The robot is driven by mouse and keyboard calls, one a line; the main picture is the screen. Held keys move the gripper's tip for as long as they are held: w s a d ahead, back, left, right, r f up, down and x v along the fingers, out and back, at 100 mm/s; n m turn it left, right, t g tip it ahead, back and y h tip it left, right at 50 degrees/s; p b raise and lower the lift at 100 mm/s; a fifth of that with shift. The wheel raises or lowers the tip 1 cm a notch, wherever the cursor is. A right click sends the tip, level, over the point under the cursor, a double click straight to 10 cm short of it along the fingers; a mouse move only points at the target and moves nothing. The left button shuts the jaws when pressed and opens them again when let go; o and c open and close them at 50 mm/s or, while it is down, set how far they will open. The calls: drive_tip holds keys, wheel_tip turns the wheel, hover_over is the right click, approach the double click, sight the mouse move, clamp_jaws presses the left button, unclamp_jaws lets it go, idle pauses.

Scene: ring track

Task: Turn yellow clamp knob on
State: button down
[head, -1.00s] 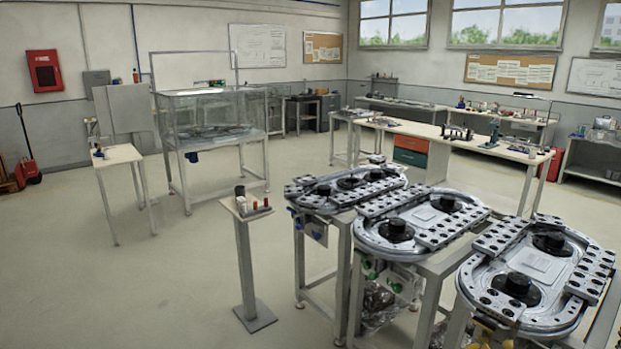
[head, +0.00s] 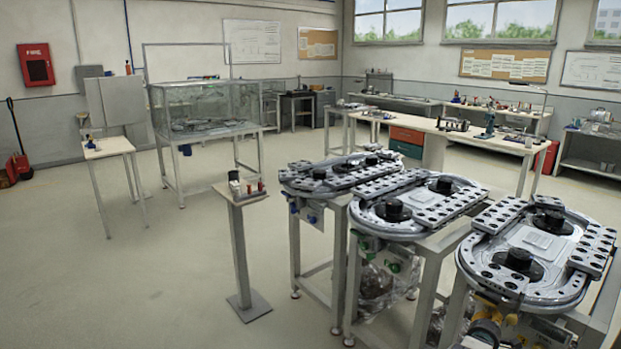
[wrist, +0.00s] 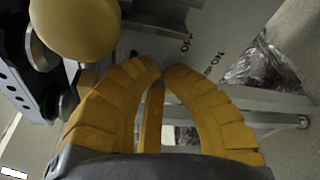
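The yellow clamp knob (wrist: 72,28) is large and round at the upper left of the wrist view, partly cut by the top edge. It sits on a metal mount beside a grey plate marked ON and OFF (wrist: 200,55). My gripper (wrist: 161,72) has yellow segmented fingers with their tips together and nothing visible between them. The tips are below and right of the knob in the picture, apart from it. In the head view, yellow-orange parts (head: 487,331) show under the nearest ring track (head: 574,290) at the bottom edge; I cannot tell knob from gripper there.
Two more ring tracks stand beyond, the middle one (head: 362,218) and the far one (head: 290,179), with green and blue knobs below. Table legs and crumpled clear plastic (wrist: 268,68) are close to my gripper. A small pedestal (head: 242,240) stands left; open floor lies beyond.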

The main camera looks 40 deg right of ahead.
drive_tip(key=shift+d+f+b, duration=0.25)
drive_tip(key=shift+d+b, duration=0.1)
drive_tip(key=shift+b, duration=0.9)
drive_tip(key=shift+d+r+b, duration=0.2)
drive_tip(key=shift+r+b, duration=0.05)
drive_tip(key=shift+b, duration=0.65)
drive_tip(key=shift+w+a+f+b, duration=0.15)
drive_tip(key=shift+f+b, duration=0.3)
drive_tip(key=shift+b, duration=0.75)
drive_tip(key=shift+w+f+b, duration=0.15)
drive_tip(key=shift+f+b, duration=0.25)
drive_tip(key=shift+b, duration=0.75)
idle(1.1)
drive_tip(key=shift+w+b, duration=0.15)
drive_tip(key=shift+b, duration=0.25)
idle(0.9)
drive_tip(key=shift+r+b, duration=0.1)
drive_tip(key=shift+b, duration=1.55)
drive_tip(key=shift+s+r+b, duration=0.2)
drive_tip(key=shift+b, duration=0.25)
